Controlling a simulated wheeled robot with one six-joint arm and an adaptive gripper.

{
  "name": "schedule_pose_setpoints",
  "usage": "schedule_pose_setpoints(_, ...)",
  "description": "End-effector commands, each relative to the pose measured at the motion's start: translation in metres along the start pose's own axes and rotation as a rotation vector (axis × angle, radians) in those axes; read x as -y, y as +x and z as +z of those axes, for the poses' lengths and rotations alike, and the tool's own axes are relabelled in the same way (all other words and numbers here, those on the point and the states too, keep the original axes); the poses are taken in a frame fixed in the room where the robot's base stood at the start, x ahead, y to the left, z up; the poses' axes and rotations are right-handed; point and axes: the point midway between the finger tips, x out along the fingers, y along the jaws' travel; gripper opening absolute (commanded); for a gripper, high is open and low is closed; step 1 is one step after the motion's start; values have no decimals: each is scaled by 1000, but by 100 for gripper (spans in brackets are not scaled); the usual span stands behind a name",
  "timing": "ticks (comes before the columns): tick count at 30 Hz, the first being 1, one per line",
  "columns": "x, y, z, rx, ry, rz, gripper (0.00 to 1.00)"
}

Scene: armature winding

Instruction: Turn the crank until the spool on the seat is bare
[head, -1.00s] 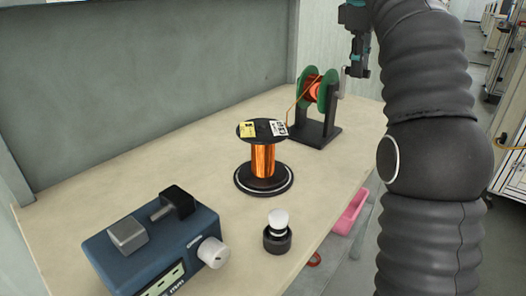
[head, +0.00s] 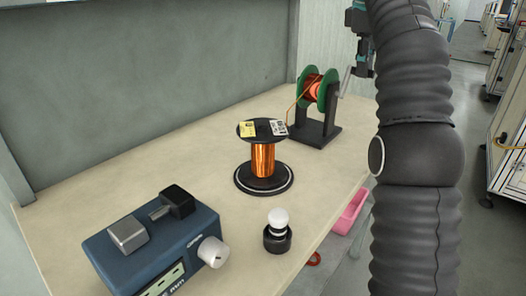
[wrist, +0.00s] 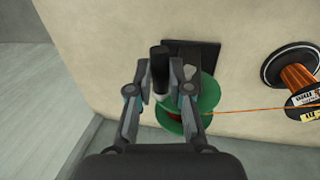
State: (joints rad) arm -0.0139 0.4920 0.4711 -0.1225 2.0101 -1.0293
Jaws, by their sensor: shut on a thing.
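The supply spool (head: 263,160) stands upright on its round black seat (head: 244,187), its core covered in copper wire. Its black top flange carries a yellow and a white label; it also shows in the wrist view (wrist: 299,76). A copper wire runs from it to the winder's green-flanged reel (head: 331,84), which has copper on it. The winder's grey crank (head: 345,82) is on the reel's right side and tilts right. My gripper (wrist: 161,78) is shut on the black crank handle (wrist: 159,59). In the head view my gripper (head: 366,68) is at the crank's upper end.
A blue box (head: 150,245) with a pale knob stands at the front left. A small black holder with a white-topped piece (head: 278,232) sits near the table's front edge. A pink bin (head: 350,212) is below the edge. Bare tabletop (head: 130,165) lies behind the box.

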Motion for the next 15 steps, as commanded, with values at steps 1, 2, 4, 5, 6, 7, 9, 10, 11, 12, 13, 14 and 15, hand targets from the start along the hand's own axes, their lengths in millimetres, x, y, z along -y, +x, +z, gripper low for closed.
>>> schedule_pose_setpoints(1, -4, 6, 0, 3, 1, -4, 0)
schedule_pose_setpoints(2, -7, 9, 0, 3, 1, -5, 0)
schedule_pose_setpoints(4, -12, 15, 0, 4, 1, -6, 0)
schedule_pose_setpoints(5, -13, 18, 1, 4, 1, -6, 0)
schedule_pose_setpoints(6, -15, 22, 1, 4, 0, -6, 0)
schedule_pose_setpoints(7, -16, 25, 1, 4, 0, -7, 0)
schedule_pose_setpoints(9, -18, 32, 1, 4, 0, -6, 0)
schedule_pose_setpoints(10, -18, 35, 1, 3, 0, -6, 0)
schedule_pose_setpoints(11, -19, 38, 1, 4, 0, -6, 0)
schedule_pose_setpoints(12, -20, 43, 1, 4, 0, -6, 0)
schedule_pose_setpoints(13, -19, 46, 0, 3, 0, -6, 0)
schedule_pose_setpoints(14, -19, 49, 0, 3, 0, -5, 0)
schedule_pose_setpoints(15, -18, 54, 1, 3, 0, -6, 0)
